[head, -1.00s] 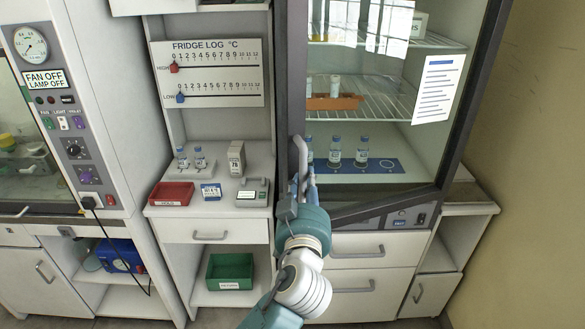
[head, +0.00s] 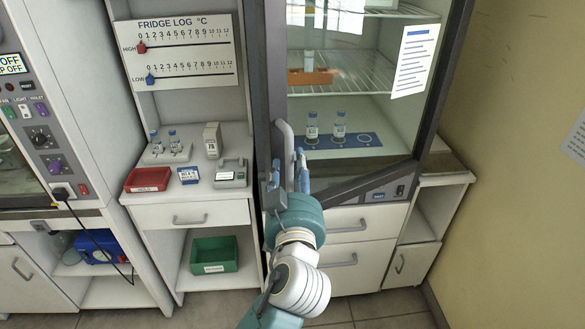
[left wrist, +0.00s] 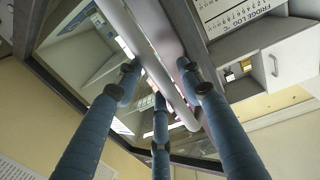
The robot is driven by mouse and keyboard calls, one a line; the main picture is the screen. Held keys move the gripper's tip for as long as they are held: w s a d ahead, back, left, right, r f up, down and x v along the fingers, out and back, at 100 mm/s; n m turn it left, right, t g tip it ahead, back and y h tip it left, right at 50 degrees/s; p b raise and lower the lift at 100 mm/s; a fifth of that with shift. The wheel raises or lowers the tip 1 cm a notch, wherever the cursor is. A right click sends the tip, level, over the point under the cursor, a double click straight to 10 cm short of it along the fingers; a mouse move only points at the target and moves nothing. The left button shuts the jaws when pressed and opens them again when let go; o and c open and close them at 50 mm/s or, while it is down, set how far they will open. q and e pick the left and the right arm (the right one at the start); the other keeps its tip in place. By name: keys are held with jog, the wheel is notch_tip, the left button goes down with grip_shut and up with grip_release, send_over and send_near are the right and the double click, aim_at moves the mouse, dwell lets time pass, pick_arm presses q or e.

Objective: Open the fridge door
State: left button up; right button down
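The fridge door (head: 443,95) is a dark grey frame with a glass pane. Its lower edge slants against the drawers below, so it looks slightly ajar, though I cannot be sure. Its pale vertical handle (head: 285,150) is on the left side of the frame. My left gripper (head: 287,168) is at the lower part of this handle. In the left wrist view, the handle bar (left wrist: 150,50) runs between the blue fingers of my left gripper (left wrist: 158,75). The fingers stand apart on both sides of the bar, with no clear grip on it. My right gripper is not in view.
Vials (head: 312,125) and an orange rack (head: 312,76) stand inside the fridge. Left of it, a counter holds a red tray (head: 148,179) and small devices, with a green bin (head: 214,256) below. A yellow wall (head: 520,130) rises at right.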

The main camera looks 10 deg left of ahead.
pick_arm(q)
jog(key=v, duration=0.7)
jog(key=shift+s+d, duration=0.15)
jog(key=shift+s, duration=0.05)
